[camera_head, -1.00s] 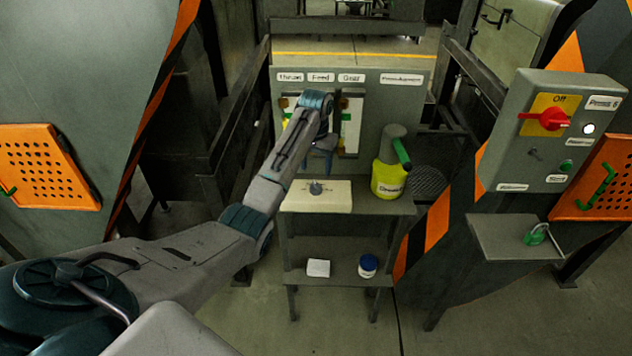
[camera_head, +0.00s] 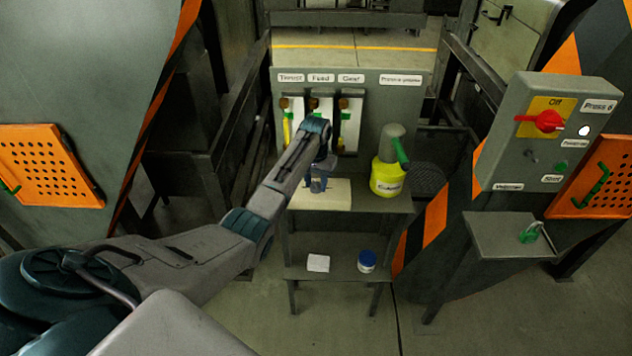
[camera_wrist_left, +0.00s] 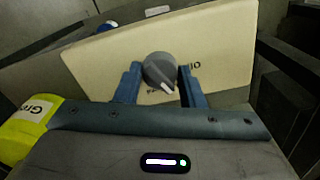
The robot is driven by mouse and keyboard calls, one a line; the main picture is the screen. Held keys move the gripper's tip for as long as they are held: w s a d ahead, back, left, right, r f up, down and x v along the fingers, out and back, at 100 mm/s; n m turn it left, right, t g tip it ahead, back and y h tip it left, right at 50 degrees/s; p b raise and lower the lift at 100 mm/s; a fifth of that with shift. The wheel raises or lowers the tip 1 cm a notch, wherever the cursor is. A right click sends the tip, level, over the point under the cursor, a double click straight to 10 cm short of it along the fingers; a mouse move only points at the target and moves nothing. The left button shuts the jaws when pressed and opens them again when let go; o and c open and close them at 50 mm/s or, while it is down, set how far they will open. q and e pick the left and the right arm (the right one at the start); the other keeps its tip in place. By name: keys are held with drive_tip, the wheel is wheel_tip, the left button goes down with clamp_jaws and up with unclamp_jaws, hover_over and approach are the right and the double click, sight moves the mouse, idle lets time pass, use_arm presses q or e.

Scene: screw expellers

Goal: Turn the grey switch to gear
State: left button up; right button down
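The grey switch (camera_wrist_left: 159,70) is a round knob with a white pointer mark, on the face of a cream box (camera_wrist_left: 215,50). In the left wrist view its mark points down and slightly right; the lettering around it is mostly covered. My left gripper (camera_wrist_left: 160,82) has its two blue fingers apart, one on each side of the knob. I cannot tell whether they touch it. In the head view the left gripper (camera_head: 318,183) is over the cream box (camera_head: 338,196) and hides the switch. My right gripper is not in view.
A yellow-green bottle (camera_head: 388,177) stands right of the box on the shelf (camera_head: 350,226). A control box (camera_head: 545,130) with a red switch is at right. A blue-lidded jar (camera_head: 367,261) sits on the lower shelf.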

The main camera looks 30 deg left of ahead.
use_arm(q)
drive_tip(key=shift+c, duration=0.4)
drive_tip(key=shift+m, duration=0.7)
drive_tip(key=m, duration=0.8)
drive_tip(key=shift+m, duration=0.3)
drive_tip(key=m, duration=0.3)
drive_tip(key=shift+m, duration=0.3)
drive_tip(key=m, duration=0.3)
drive_tip(key=shift+m, duration=0.3)
drive_tip(key=shift+r+m, duration=0.1)
drive_tip(key=shift+m, duration=1.3)
